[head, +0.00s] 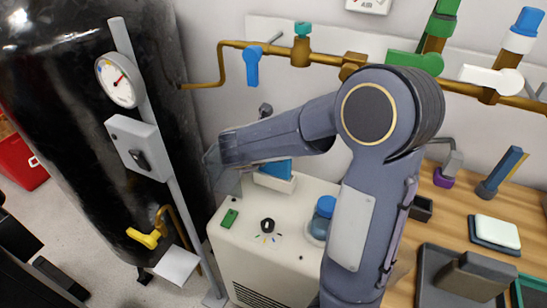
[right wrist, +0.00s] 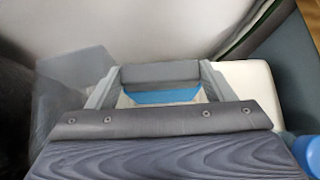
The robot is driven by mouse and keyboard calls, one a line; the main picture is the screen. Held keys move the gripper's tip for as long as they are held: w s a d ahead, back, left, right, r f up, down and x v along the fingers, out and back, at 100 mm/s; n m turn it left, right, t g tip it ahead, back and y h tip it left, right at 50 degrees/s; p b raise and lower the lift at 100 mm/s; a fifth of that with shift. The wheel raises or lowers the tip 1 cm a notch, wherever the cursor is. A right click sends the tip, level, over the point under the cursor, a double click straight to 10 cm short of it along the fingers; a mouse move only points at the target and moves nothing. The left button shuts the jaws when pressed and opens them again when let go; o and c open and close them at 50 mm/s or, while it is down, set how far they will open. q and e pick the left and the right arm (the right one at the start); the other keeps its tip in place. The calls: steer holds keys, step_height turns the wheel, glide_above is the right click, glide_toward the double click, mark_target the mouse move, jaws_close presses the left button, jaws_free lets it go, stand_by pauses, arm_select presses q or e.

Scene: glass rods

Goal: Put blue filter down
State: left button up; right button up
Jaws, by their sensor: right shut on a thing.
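The blue filter (head: 275,169) shows as a blue piece just below my right forearm, at a white block on top of the cream machine (head: 285,215). In the right wrist view the blue filter (right wrist: 165,96) lies between the fingers of my right gripper (right wrist: 160,85), which is shut on it. My forearm hides most of the right gripper and part of the filter in the head view. I cannot tell whether the filter rests in the white block or hangs just above it. My left gripper is not in view.
A blue-capped jar (head: 324,208) stands on the machine, right of the filter. A black tank (head: 90,130) with a gauge (head: 119,80) is at the left. Brass pipes with valves (head: 252,62) run along the wall. A wooden bench (head: 465,215) with trays is at the right.

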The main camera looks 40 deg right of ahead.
steer(key=shift+w+d+f, duration=0.1)
steer(key=shift+d+f, duration=0.05)
steer(key=shift+f, duration=0.1)
steer(key=shift+w+d+f+b, duration=0.1)
steer(key=shift+f+b, duration=0.2)
steer(key=shift+f, duration=0.6)
steer(key=shift+w+d+f+b, duration=0.1)
steer(key=shift+f+b, duration=0.15)
steer(key=shift+f, duration=0.7)
steer(key=shift+f+b, duration=0.15)
steer(key=shift+b, duration=0.15)
steer(key=o, duration=1)
steer(key=shift+o, duration=0.2)
steer(key=shift+s, duration=0.1)
